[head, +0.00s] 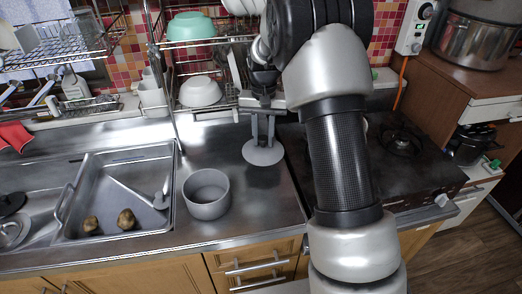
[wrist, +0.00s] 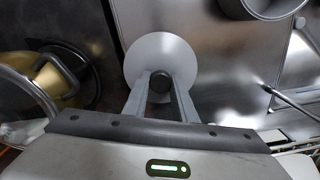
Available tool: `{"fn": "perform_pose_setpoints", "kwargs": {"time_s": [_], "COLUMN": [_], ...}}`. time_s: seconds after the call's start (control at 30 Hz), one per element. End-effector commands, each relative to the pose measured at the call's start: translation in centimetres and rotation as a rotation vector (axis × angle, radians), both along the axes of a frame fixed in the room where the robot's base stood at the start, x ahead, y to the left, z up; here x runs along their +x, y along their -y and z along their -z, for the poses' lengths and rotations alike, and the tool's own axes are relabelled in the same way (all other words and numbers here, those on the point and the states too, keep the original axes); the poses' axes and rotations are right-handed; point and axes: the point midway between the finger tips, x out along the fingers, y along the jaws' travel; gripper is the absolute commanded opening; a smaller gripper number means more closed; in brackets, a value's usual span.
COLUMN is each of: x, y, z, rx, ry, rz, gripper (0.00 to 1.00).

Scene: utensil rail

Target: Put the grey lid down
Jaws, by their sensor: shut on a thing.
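The grey lid (head: 263,153) is a flat round disc at the back of the steel counter, near the edge of the dark stove. It also shows in the wrist view (wrist: 160,52), with a dark round knob between my fingers. My gripper (head: 263,140) points down and is shut on the knob; it shows in the wrist view too (wrist: 160,88). I cannot tell whether the lid touches the counter or hangs just above it. A grey open pot (head: 207,193) stands on the counter to the left and in front of the lid.
The sink (head: 118,190) at the left holds two brown potatoes. The stove (head: 400,150) lies to the right. A wire dish rack (head: 205,60) with bowls stands behind. Bare counter (head: 262,205) lies in front of the lid.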

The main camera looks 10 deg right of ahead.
Motion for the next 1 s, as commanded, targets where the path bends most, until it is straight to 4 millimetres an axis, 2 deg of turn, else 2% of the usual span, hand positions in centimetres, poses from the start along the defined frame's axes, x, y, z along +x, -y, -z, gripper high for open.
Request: {"fn": "perform_pose_setpoints", "kwargs": {"time_s": [0.2, 0.3, 0.67, 0.7, 0.8, 1.0], "x": [-0.1, -0.1, 0.0, 0.0, 0.0, 0.0], "y": [0.0, 0.0, 0.0, 0.0, 0.0, 0.0], "z": [3.5, 4.5, 5.0, 4.9, 4.9, 4.9], "rx": [0.000, 0.000, 0.000, 0.000, 0.000, 0.000], "ry": [-0.004, -0.002, -0.001, -0.001, -0.001, -0.001], "rz": [0.000, 0.000, 0.000, 0.000, 0.000, 0.000], "gripper": [0.00, 0.00, 0.00, 0.28, 0.43, 0.43]}}
